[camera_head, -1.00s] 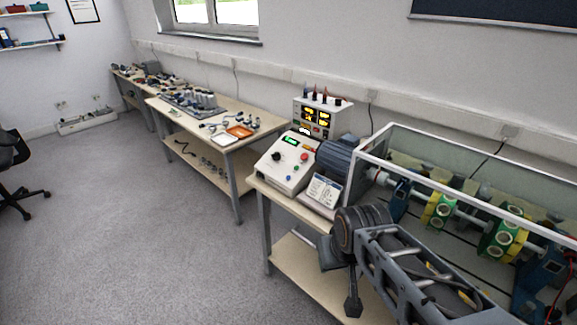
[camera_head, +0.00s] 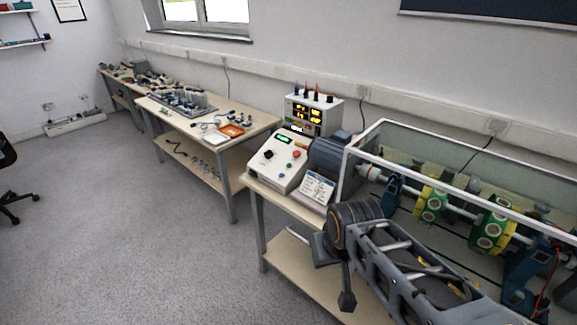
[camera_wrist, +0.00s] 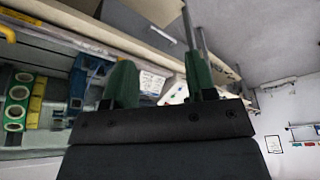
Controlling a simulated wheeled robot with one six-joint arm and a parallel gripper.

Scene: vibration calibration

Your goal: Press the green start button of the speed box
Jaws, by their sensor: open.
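The speed box (camera_head: 257,173) is a white box with a sloped front at the left end of the near bench. Its face has a lit green display (camera_head: 284,140), a black knob, a red button (camera_head: 297,154) and a small green button (camera_head: 288,167), hard to make out. My gripper (camera_wrist: 159,62) is open and empty in the wrist view, its two green fingers apart. A white card (camera_wrist: 151,82) and part of a pale box show beyond and between the fingers. In the head view my arm is in front of the bench, right of and below the box, apart from it.
A meter unit with lit yellow displays (camera_head: 314,114) stands behind the box. A motor (camera_head: 330,154) and a clear-covered shaft rig (camera_head: 440,205) stand to its right. A printed card (camera_head: 318,187) is beside the box. Floor (camera_head: 130,230) left of the bench is clear.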

